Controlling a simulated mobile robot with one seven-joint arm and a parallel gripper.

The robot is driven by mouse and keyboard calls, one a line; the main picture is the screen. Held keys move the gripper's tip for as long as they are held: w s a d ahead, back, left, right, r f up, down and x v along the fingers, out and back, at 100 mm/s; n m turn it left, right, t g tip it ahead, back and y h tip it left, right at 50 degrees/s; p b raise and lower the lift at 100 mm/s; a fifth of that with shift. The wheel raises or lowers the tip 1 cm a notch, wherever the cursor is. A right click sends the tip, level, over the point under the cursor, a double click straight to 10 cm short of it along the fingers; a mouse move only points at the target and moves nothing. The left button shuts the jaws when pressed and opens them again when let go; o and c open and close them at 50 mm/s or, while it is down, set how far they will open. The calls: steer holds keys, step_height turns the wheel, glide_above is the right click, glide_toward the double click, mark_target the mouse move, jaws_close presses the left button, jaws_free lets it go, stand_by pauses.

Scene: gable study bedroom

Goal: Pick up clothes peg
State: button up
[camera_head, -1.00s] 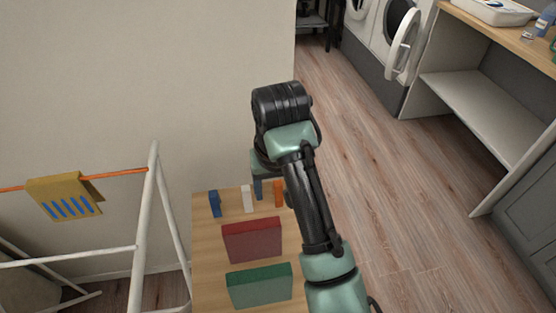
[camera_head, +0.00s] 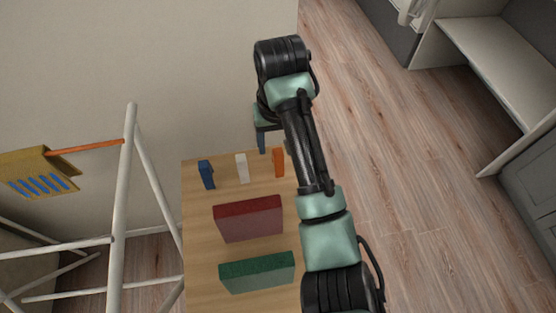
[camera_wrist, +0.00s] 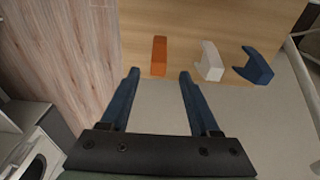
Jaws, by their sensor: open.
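My gripper (camera_wrist: 158,73) is open and empty. In the head view my gripper (camera_head: 268,143) is at the table's far edge, partly hidden by my arm.
A red box (camera_head: 249,220) and a green box (camera_head: 257,273) stand on the wooden table (camera_head: 199,231), nearer than the pegs. Open floor (camera_head: 400,170) lies right.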

mark_target(278, 153)
step_height(278, 153, down, 6)
steer(key=shift+w+d+r+b, duration=0.15)
steer(key=shift+r+b, duration=0.1)
steer(key=shift+b, duration=0.15)
jaws_close()
